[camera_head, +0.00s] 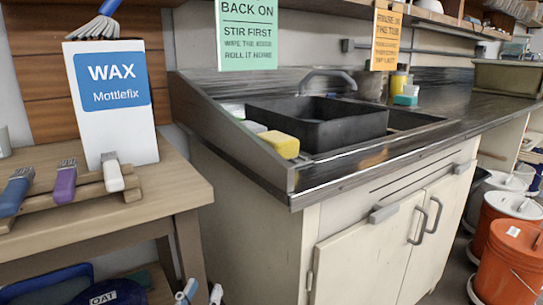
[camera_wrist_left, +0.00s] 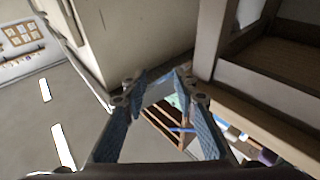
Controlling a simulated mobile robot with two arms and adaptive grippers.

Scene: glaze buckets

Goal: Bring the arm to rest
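My left gripper (camera_head: 201,293) shows only as two fingertips at the bottom edge of the head view, low in front of the gap between the wooden table and the sink cabinet. In the left wrist view the left gripper (camera_wrist_left: 160,80) has its two blue-grey fingers apart with nothing held between them. The rest of the left arm is out of the head view. My right gripper is in neither view.
The wooden table (camera_head: 180,190) at left holds a WAX box (camera_head: 112,135) and brushes on a rack. The sink cabinet (camera_head: 375,265) fills the middle, with a yellow sponge (camera_head: 280,144) on the sink edge. Orange buckets (camera_head: 508,262) stand at right.

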